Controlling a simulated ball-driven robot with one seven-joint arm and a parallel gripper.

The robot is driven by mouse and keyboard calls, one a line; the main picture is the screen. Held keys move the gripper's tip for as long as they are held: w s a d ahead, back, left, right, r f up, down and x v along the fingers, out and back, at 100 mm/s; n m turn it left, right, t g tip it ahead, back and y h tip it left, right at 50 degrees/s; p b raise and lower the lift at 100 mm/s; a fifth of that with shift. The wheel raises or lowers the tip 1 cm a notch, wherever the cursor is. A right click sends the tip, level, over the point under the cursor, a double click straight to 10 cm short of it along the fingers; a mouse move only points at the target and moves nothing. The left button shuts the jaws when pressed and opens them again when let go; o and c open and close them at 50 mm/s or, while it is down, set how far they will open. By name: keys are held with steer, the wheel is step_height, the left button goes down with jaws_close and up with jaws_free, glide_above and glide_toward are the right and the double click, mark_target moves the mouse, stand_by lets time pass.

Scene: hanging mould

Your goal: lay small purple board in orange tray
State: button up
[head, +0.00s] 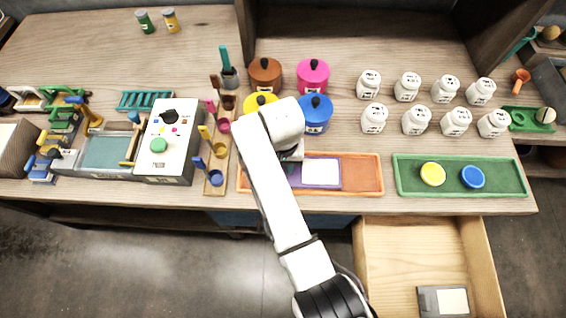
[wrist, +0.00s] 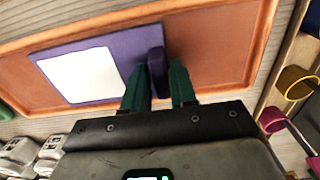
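The small purple board (wrist: 122,55) has a white square panel and an upright purple handle (wrist: 157,70). In the wrist view it appears flat over the floor of the orange tray (wrist: 215,45), within the rim. In the head view the board (head: 338,174) shows in the middle of the orange tray (head: 363,175), partly behind my arm. My gripper (wrist: 160,82) has its dark green fingers close on both sides of the handle and looks shut on it. I cannot tell whether the board touches the tray floor.
A green tray (head: 460,190) with a yellow and a blue disc lies to the right. Several pots, including a blue one (head: 316,114), stand behind the orange tray. A spoon rack (head: 217,170) stands close on its left. An open drawer (head: 410,255) juts out below the counter.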

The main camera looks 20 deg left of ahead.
steer(key=o, duration=0.4)
step_height(320, 180, up, 11)
steer(key=shift+f+b, duration=0.1)
steer(key=shift+b, duration=0.25)
